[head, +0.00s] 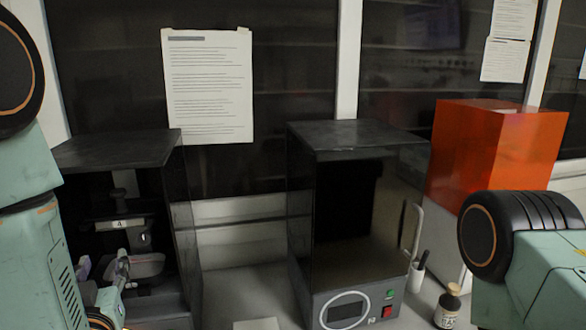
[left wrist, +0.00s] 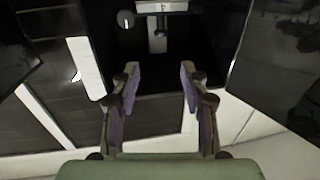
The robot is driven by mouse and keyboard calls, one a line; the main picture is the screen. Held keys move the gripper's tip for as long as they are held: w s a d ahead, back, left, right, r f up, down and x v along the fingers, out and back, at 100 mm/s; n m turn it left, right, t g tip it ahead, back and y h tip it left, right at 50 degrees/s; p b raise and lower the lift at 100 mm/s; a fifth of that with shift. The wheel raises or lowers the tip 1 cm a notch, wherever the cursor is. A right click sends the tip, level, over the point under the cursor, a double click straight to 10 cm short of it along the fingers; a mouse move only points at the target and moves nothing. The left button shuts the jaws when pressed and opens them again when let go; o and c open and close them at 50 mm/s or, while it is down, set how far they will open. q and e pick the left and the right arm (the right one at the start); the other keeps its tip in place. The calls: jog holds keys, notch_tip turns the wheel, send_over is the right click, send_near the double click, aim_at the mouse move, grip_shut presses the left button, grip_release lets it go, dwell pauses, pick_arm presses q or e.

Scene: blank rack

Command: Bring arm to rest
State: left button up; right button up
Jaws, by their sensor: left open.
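My left gripper (head: 103,270) is at the lower left in the head view, in front of the open side of the left black cabinet (head: 118,150). In the left wrist view the left gripper (left wrist: 159,72) has its two fingers apart with nothing between them. Beyond the fingers is the dark inside of a cabinet with a light fitting (left wrist: 160,7) at the top. My left arm fills the left edge of the head view. Part of my right arm shows at the right edge, but its gripper is out of view.
A second black cabinet (head: 358,140) with an open front, a display and red and green buttons stands in the middle. An orange box (head: 495,145) stands at the right. A small brown bottle (head: 448,308) is in front. Bare counter (head: 240,285) lies between the cabinets.

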pick_arm(q)
jog(key=s+d+f+m+g+h+b, duration=0.1)
jog(key=s+d+f+g+h+b, duration=0.15)
jog(key=f, duration=0.65)
jog(key=s+d+f+m+g+h+b, duration=0.1)
jog(key=s+f+g, duration=0.2)
jog(key=f, duration=0.6)
jog(key=s+d+f+m+g+h+b, duration=0.1)
jog(key=s+d+f+g+h+b, duration=0.15)
jog(key=f, duration=0.65)
jog(key=s+d+f+g+b, duration=0.1)
jog(key=s+f+g+b, duration=0.3)
jog(key=s+f, duration=0.7)
jog(key=s+d+f+m+g+h+b, duration=0.1)
jog(key=s+f+g+b, duration=0.3)
jog(key=s+f+b, duration=0.4)
jog(key=s+f, duration=0.3)
jog(key=f, duration=0.2)
jog(key=shift+d+g, duration=0.25)
jog(key=shift+g, duration=0.05)
pick_arm(e)
notch_tip(320, 180, down, 18)
pick_arm(q)
jog(key=shift+f, duration=0.1)
pick_arm(e)
jog(key=shift+a, duration=0.1)
pick_arm(q)
jog(key=shift+o, duration=0.4)
pick_arm(e)
jog(key=shift+s, duration=0.15)
